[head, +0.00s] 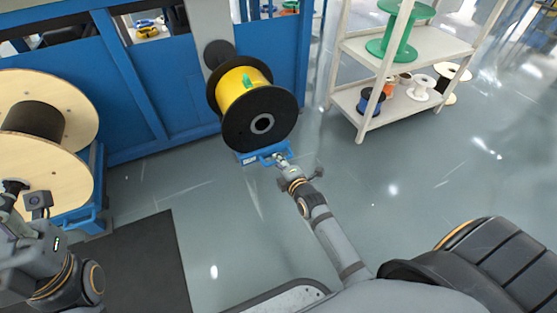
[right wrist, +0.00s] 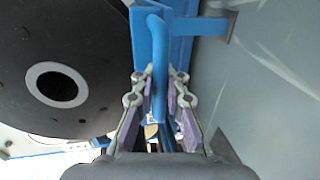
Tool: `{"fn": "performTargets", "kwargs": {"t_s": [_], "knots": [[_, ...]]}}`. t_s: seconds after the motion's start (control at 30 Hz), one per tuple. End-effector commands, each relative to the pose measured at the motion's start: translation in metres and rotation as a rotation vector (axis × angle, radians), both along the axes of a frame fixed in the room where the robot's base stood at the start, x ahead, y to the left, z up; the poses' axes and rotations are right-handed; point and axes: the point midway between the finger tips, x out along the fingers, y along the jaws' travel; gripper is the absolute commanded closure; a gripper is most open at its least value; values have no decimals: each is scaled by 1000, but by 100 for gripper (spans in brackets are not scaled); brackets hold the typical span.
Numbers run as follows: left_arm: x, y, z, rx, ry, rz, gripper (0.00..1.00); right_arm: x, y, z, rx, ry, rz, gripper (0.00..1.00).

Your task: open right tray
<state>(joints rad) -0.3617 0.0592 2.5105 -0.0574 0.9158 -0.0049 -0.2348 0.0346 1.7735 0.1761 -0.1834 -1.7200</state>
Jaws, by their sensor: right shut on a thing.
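The right tray (head: 250,157) is a blue frame low under a spool of yellow cable with black flanges (head: 262,105). My right gripper (head: 280,159) is at the tray's front. In the right wrist view, the blue handle bar (right wrist: 157,50) runs between the fingers of my right gripper (right wrist: 160,95), which are shut on it. A black spool flange (right wrist: 55,50) is close on the left there. My left gripper (head: 12,188) is at the left edge by a large wooden spool; its fingers are too unclear to tell open from shut.
The wooden spool (head: 75,120) with a dark core sits on a blue stand (head: 95,215) at the left. Blue machine panels (head: 165,90) stand behind. A white shelf (head: 425,45) with spools is at the right.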

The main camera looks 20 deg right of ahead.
Motion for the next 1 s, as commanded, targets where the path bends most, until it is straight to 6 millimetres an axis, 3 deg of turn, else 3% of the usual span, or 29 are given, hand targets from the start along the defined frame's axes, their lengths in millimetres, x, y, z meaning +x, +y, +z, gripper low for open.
{"fn": "performTargets", "kwargs": {"t_s": [0.07,0.1,0.27,0.63,1.0], "knots": [[0,0,0,0,0,0,60,1,0,2,1,-4,0,100],[0,0,0,0,0,0,60,1,0,2,1,-4,0,85],[0,0,0,0,0,0,60,0,0,1,0,-3,0,65],[0,0,0,3,-1,-2,60,-8,0,1,-1,0,0,65],[0,0,0,2,-1,-1,60,-90,-3,19,-1,2,1,65]]}}
